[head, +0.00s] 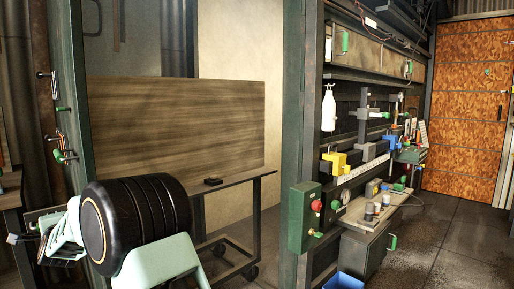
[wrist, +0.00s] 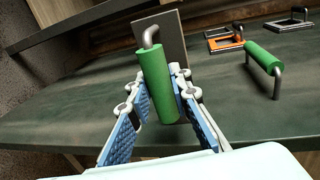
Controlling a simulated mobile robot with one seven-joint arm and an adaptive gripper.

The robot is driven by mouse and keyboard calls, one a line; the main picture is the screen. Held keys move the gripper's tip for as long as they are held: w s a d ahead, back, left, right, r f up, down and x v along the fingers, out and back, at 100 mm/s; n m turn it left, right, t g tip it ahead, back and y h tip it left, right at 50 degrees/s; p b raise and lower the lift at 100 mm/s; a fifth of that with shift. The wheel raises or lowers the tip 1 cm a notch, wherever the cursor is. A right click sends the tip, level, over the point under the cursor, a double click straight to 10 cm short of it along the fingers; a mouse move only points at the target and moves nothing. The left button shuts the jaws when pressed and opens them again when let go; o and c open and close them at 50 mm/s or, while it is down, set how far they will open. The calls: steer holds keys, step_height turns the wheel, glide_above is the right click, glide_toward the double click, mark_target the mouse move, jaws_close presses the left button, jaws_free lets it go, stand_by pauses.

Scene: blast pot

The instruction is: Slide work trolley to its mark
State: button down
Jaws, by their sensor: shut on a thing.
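The work trolley (head: 236,187) stands left of centre in the head view. It has a dark flat top, a dark frame and black castors (head: 250,271). In the wrist view my gripper (wrist: 158,82) is shut on a green handle (wrist: 162,100) with a bent steel end, in front of a grey plate (wrist: 165,35). In the head view my gripper (head: 27,238) is at the lower left, apart from the trolley's visible parts. My arm hides part of the trolley's left side. I see no floor mark.
A dark green post (head: 85,145) stands left of the trolley, another (head: 300,120) right of it. The wrist view shows a second green handle (wrist: 263,62). A control box (head: 304,217), a workbench (head: 395,205) and a blue bin (head: 345,281) stand at right. Floor (head: 450,245) is open beyond.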

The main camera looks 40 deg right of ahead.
steer(key=shift+a, duration=0.6)
steer(key=c, duration=1.7)
jaws_free()
steer(key=shift+o, duration=0.4)
steer(key=o, duration=0.7)
steer(key=shift+d, duration=0.1)
steer(key=shift+s, duration=4.05)
